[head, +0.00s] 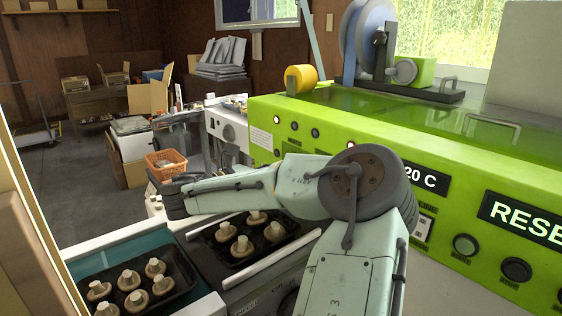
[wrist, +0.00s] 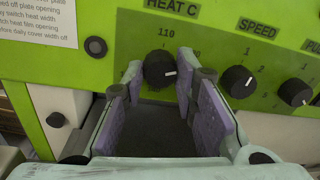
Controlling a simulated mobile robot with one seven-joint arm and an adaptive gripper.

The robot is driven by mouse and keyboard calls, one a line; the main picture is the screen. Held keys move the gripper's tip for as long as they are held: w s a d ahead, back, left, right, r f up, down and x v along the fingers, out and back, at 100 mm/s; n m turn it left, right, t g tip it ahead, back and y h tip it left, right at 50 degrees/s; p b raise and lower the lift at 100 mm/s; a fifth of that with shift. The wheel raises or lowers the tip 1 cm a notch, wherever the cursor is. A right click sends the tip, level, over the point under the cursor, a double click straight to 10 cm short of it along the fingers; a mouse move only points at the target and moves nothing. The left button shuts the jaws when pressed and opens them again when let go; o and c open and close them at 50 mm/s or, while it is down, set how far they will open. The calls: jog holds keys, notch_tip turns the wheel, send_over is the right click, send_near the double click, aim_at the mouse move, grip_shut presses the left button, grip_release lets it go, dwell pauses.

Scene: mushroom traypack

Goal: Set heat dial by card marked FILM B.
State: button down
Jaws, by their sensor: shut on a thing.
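The black heat dial (wrist: 158,66) is on the green panel under the HEAT C label (wrist: 171,7). A printed white card (wrist: 38,20) is at the upper left of the wrist view. Its visible text is about plate, heat and cover settings; I cannot read FILM B on it. A white card (head: 262,138) also shows on the machine in the head view.
The SPEED dial (wrist: 237,81) and another dial (wrist: 295,92) are close to the right of my gripper. A black knob (wrist: 95,46) is left of the heat dial. Trays of mushrooms (head: 186,282) lie below my arm. An orange basket (head: 168,165) stands at the left.

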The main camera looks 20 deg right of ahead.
aim_at(295, 124)
jog(key=shift+n+p, duration=0.35)
jog(key=shift+n, duration=0.15)
jog(key=c, duration=1.3)
grip_release()
notch_tip(295, 124, up, 10)
